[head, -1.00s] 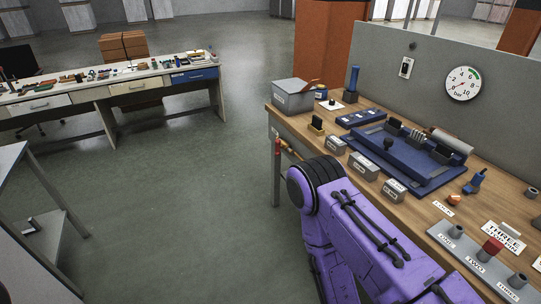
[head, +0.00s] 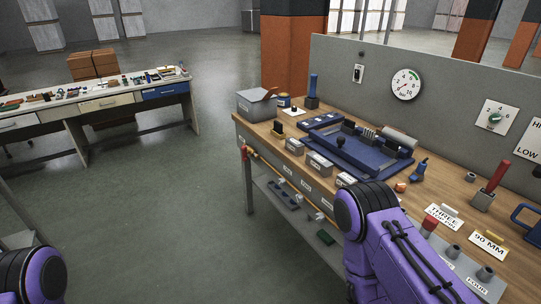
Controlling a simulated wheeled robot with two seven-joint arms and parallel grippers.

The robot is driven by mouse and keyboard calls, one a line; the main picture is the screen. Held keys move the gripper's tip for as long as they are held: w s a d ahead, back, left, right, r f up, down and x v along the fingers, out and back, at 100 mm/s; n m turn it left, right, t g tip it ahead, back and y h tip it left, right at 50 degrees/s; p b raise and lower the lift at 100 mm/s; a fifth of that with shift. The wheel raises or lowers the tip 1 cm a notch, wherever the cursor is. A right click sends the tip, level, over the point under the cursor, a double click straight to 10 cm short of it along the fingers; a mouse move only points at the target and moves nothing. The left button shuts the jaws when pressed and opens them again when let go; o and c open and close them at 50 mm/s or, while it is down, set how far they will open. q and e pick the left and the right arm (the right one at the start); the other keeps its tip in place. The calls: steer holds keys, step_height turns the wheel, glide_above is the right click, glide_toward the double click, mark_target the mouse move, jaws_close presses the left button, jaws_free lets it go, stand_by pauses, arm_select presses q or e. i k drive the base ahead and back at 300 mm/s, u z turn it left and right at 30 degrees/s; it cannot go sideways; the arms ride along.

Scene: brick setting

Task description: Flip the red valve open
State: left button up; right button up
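A small red valve handle (head: 244,152) shows at the left front corner of the wooden workbench (head: 437,173). A thin copper-coloured pipe (head: 268,167) runs from it along the bench's front, below the top. The handle is too small to tell its exact angle. My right arm, purple, comes up from the bottom in front of the bench, to the right of the valve. Part of my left arm shows at the bottom left corner, far from the valve. Neither gripper shows in this view.
On the bench stand a grey bin (head: 257,106), a blue fixture (head: 345,147), small grey boxes and a grey strip with sockets. A pressure gauge (head: 406,84) hangs on the back panel. A lower shelf (head: 290,200) lies under the bench. The floor to its left is clear.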

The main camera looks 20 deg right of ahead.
mark_target(245, 158)
steer(key=z, duration=0.3)
steer(key=i, duration=1)
steer(key=u, duration=0.05)
steer(key=k, duration=0.7)
steer(key=u, duration=0.45)
steer(key=i, duration=0.45)
steer(key=u, duration=1)
steer(key=i, duration=0.75)
steer(key=z, duration=0.55)
steer(key=i, duration=0.8)
steer(key=z, duration=0.85)
